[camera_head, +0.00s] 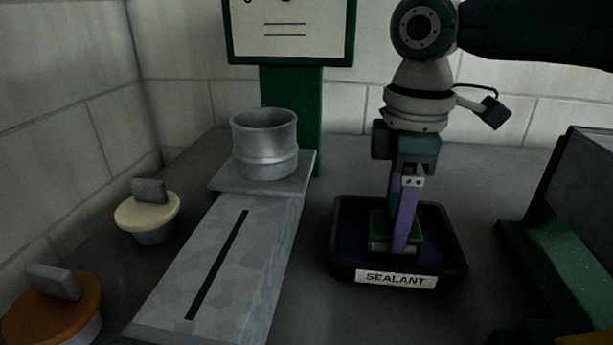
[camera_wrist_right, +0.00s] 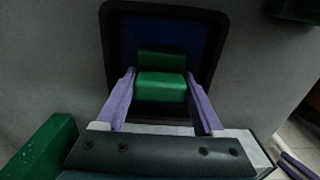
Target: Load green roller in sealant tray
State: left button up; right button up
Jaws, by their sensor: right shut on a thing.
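The sealant tray (camera_head: 345,268) is a black tray with a dark blue inside and a white SEALANT label on its front. My right gripper (camera_head: 404,243) points down into the tray, its purple fingers on either side of the green roller (camera_head: 379,243). In the right wrist view, the green roller (camera_wrist_right: 161,87) sits between the fingers of my right gripper (camera_wrist_right: 162,90), with the tray (camera_wrist_right: 115,60) around it. The gripper is shut on the roller. I cannot tell whether the roller touches the tray floor. My left gripper is not in view.
A grey metal slotted plate (camera_head: 265,215) carrying a round metal collar (camera_head: 264,143) lies left of the tray. A cream-topped knob (camera_head: 147,212) and an orange-topped knob (camera_head: 52,302) stand further left. A green frame with a dark panel (camera_head: 580,200) stands at right.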

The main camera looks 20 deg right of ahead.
jog(key=shift+f+p, duration=0.1)
jog(key=shift+p, duration=0.2)
dwell(1.1)
notch_tip(320, 180, up, 3)
jog(key=p, duration=0.4)
jog(key=shift+r, duration=0.2)
notch_tip(320, 180, up, 4)
jog(key=p, duration=0.4)
jog(key=shift+f, duration=0.15)
